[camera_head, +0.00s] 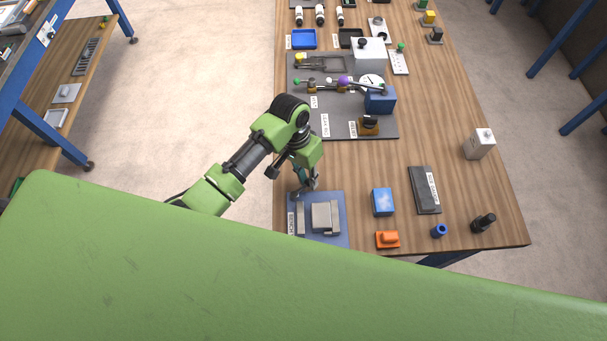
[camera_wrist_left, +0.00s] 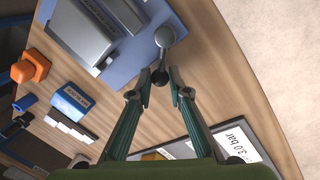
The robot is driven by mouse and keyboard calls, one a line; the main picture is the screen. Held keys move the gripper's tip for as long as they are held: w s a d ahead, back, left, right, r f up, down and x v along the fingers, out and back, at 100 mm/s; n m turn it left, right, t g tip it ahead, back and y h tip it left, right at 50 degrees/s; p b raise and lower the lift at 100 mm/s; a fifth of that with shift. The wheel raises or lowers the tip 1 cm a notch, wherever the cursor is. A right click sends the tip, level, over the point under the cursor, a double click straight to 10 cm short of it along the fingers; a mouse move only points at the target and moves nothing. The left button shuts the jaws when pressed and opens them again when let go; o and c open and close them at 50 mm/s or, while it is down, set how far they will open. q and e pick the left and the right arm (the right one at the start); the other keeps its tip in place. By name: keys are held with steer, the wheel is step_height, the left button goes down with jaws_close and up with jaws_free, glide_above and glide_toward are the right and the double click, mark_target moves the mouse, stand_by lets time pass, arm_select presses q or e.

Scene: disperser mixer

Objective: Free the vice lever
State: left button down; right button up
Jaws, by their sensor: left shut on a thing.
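The vice (camera_head: 325,217) has grey jaws on a blue base plate (camera_head: 342,203) at the near left edge of the table. In the left wrist view the vice (camera_wrist_left: 82,32) is at the upper left. The vice lever (camera_wrist_left: 163,56) runs from a round grey hub to a black ball knob (camera_wrist_left: 160,77). My left gripper (camera_head: 309,184) is at the far side of the vice. In the left wrist view its fingertips (camera_wrist_left: 160,80) are on either side of the knob, shut on the lever. In the head view the lever is hidden by the gripper. My right gripper is not in view.
Right of the vice are a blue box (camera_head: 382,202), an orange block (camera_head: 387,240), a dark tray (camera_head: 424,190) and a blue cylinder (camera_head: 439,231). A grey panel with a gauge (camera_head: 371,82) lies farther back. Bare wood separates it from the vice.

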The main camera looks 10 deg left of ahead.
arm_select(q)
steer(key=shift+s+d+m, duration=0.25)
steer(key=shift+d+m, duration=0.2)
steer(key=shift+m, duration=0.55)
steer(key=c, duration=1.9)
jaws_free()
step_height(320, 180, up, 12)
steer(key=w+a, duration=0.1)
steer(key=shift+a, duration=0.4)
steer(key=shift+f, duration=0.15)
